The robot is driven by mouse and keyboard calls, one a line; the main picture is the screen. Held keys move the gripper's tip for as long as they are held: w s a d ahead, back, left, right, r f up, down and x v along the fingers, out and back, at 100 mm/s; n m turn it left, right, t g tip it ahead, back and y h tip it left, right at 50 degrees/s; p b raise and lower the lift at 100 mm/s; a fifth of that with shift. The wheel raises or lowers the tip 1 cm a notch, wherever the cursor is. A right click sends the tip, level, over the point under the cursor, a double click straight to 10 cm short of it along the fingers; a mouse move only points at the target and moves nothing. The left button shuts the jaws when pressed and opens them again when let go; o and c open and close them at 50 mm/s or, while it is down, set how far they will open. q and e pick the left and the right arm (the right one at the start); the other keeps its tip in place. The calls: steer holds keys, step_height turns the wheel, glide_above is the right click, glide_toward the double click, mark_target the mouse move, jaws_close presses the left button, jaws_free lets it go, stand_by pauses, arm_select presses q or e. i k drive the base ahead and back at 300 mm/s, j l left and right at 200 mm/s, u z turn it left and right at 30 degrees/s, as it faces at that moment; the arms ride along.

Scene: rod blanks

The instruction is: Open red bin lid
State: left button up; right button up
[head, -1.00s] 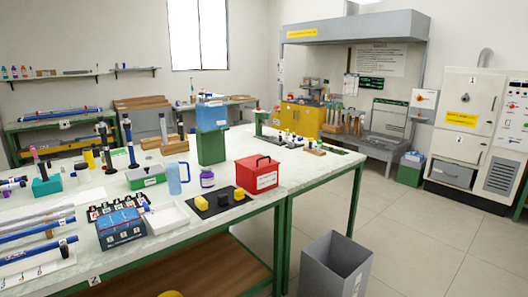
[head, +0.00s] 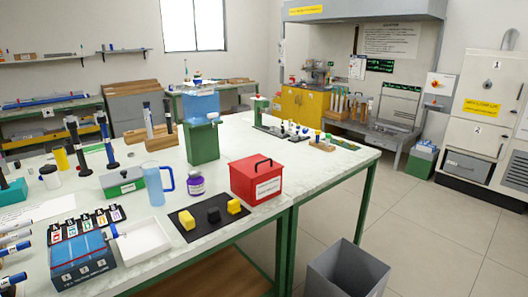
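The red bin (head: 257,181) stands on the white-topped bench near its right edge. It is a red box with a white label on its front. Its lid (head: 257,164) is closed, with a black handle on top. Neither of my grippers shows in the head view.
A black mat (head: 188,231) with two yellow blocks and a black one lies left of the bin. A purple-labelled jar (head: 196,183), a blue jug (head: 157,186) and a green stand (head: 203,143) are close by. A grey open bin (head: 345,272) stands on the floor at right.

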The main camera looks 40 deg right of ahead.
mark_target(254, 167)
steer(key=i+l, duration=0.95)
steer(key=l+z, duration=0.05)
